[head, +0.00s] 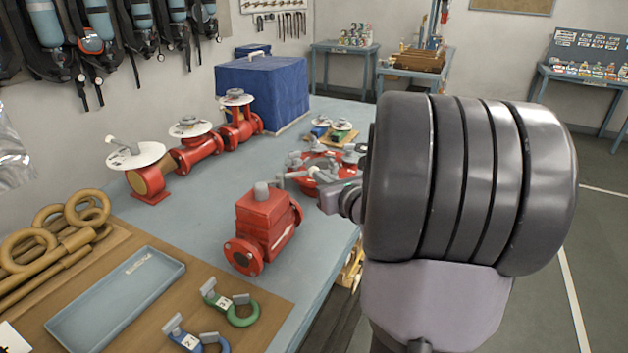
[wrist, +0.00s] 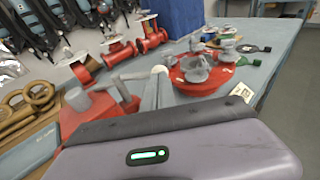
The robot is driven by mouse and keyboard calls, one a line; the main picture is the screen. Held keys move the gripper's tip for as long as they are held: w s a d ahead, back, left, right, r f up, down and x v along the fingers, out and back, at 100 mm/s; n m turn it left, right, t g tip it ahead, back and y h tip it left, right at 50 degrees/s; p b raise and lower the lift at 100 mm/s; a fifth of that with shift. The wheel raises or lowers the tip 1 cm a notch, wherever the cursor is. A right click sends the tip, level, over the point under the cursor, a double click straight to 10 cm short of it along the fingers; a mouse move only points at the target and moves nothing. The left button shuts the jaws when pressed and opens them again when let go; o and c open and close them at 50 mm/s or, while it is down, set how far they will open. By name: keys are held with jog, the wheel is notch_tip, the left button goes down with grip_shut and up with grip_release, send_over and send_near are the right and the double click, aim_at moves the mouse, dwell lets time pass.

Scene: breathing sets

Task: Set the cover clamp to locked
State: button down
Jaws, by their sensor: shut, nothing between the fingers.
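A round red cover (wrist: 212,80) with several grey clamp pieces (wrist: 196,68) around its top is on the bench in the wrist view. In the head view the red cover (head: 306,178) is partly hidden by my arm. A pale, white-tipped lever (head: 312,172) shows near its front edge. My gripper (head: 326,200) is shut and empty, close to the near side of the cover; it also shows in the wrist view (wrist: 157,94). I cannot tell whether it touches the lever, or which position the clamp is in.
A red block-shaped valve (head: 266,222) with a grey knob stands just left of my gripper. Red pipe valves (head: 195,145) and a blue box (head: 262,92) are farther back. A blue-grey tray (head: 118,300) and shackles (head: 232,303) lie in front.

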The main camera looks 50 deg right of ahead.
jog(key=shift+w, duration=0.1)
dwell(0.3)
jog(key=shift+w+d+n+t+y+p, duration=0.2)
jog(key=shift+w+d+n+y+p, duration=0.5)
jog(key=shift+y, duration=0.3)
jog(key=shift+w+d+n+t+y+p, duration=0.2)
jog(key=shift+w+d+n+y+p, duration=0.3)
jog(key=shift+n+y+p, duration=0.4)
jog(key=shift+w+d+n+t+y+p, duration=0.2)
jog(key=shift+w+d+n+y+p, duration=0.35)
jog(key=shift+y, duration=0.55)
jog(key=shift+w+d, duration=0.1)
